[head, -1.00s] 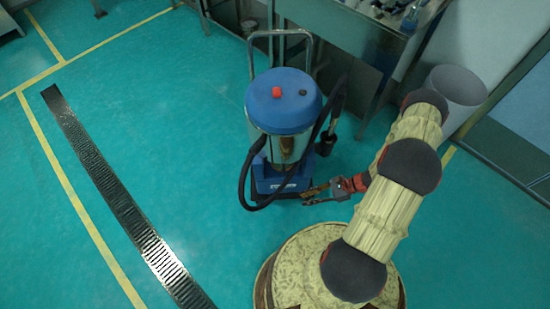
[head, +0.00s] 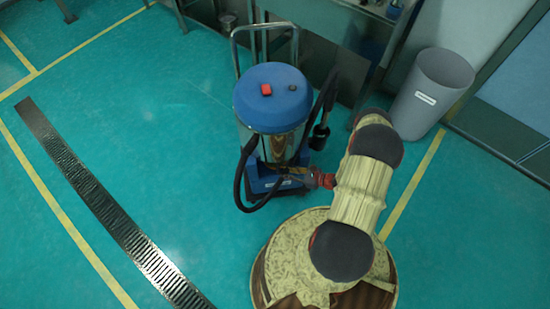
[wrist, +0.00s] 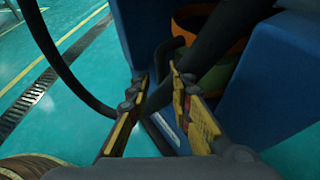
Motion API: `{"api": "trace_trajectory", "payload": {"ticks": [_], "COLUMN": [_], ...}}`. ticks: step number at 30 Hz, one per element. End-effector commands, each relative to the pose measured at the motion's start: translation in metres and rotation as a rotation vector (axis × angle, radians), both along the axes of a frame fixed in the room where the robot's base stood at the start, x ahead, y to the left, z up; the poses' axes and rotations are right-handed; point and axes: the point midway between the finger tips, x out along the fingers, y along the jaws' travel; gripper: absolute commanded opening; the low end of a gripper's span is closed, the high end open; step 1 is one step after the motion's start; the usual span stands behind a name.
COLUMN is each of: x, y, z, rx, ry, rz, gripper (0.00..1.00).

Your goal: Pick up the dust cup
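The vacuum cleaner (head: 272,105) stands upright, with a blue lid, a shiny metal drum and a blue base (head: 280,180). I cannot clearly make out which part is the dust cup. My gripper (head: 290,173) reaches to the front of the base, below the drum. In the wrist view my gripper (wrist: 158,88) is open, its yellow fingers apart. A dark bar or handle (wrist: 165,62) and a dark tube show just beyond and between the fingers; I cannot tell whether they touch. The blue housing (wrist: 283,75) rises close on the right, with an orange and green curved part (wrist: 225,60) behind.
A black hose (wrist: 58,60) loops along the left of the cleaner. A grey bin (head: 432,95) stands at the right, a workbench (head: 345,35) behind. A floor grate (head: 100,205) runs along the left; the floor between it and the cleaner is clear.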

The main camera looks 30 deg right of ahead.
Motion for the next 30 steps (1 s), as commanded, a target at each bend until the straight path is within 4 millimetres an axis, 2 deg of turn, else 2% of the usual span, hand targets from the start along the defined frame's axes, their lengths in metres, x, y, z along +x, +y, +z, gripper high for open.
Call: {"api": "trace_trajectory", "payload": {"ticks": [10,20,30], "x": [0.035,0.039,0.039], "y": [0.023,0.025,0.025], "z": [-0.019,-0.019,-0.019], "rx": [0.0,0.0,0.0], "ry": [0.0,0.0,0.0], "rz": [0.003,0.001,0.001], "gripper": [0.21,0.2,0.01]}}
